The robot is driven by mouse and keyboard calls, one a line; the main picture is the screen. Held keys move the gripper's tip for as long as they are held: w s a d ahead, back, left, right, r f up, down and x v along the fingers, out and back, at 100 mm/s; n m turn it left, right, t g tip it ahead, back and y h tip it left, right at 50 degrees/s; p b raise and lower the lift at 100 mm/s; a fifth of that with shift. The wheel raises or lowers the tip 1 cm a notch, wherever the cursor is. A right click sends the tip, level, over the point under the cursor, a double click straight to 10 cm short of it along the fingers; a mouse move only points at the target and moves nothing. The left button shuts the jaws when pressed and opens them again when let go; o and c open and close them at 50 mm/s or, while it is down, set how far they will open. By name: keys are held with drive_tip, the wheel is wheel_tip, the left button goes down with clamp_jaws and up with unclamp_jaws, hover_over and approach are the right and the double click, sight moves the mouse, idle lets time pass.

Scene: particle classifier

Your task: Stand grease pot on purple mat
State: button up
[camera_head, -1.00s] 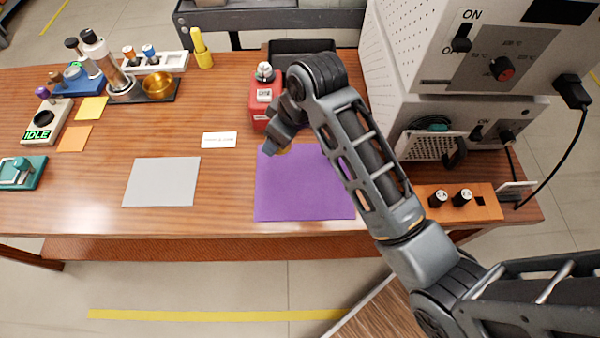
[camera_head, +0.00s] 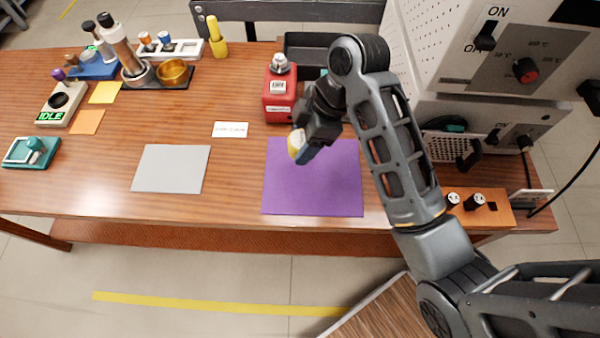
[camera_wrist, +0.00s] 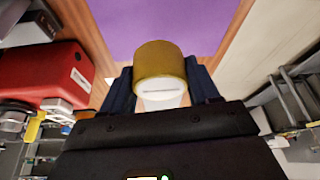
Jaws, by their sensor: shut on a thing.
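The grease pot (camera_wrist: 161,68) is a small pot with a yellow-gold part and a white part bearing a label. My gripper (camera_head: 303,148) is shut on it, with a dark finger on each side in the wrist view. In the head view the pot (camera_head: 296,143) shows at the gripper's tip, over the upper left part of the purple mat (camera_head: 315,190). The mat also shows beyond the pot in the wrist view (camera_wrist: 160,20). The pot appears tilted and held above the mat; the exact height is hard to tell.
A red device (camera_head: 279,95) stands just behind the mat. A grey mat (camera_head: 171,168) and a white card (camera_head: 230,130) lie to the left. An orange block (camera_head: 480,210) with black-and-white knobs and large white machines (camera_head: 470,110) stand to the right. The purple mat looks bare.

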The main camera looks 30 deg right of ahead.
sight(292, 186)
drive_tip(key=s+a+f, duration=0.2)
drive_tip(key=s+a, duration=0.1)
drive_tip(key=shift+s+a+f, duration=0.1)
drive_tip(key=shift+s+f, duration=0.05)
drive_tip(key=shift+f, duration=0.25)
drive_tip(key=shift+f+p, duration=0.35)
drive_tip(key=shift+f, duration=1.7)
drive_tip(key=shift+f, duration=0.15)
drive_tip(key=o, duration=1.1)
drive_tip(key=v, duration=1.2)
drive_tip(key=shift+s+r, duration=0.1)
drive_tip(key=shift+r, duration=0.1)
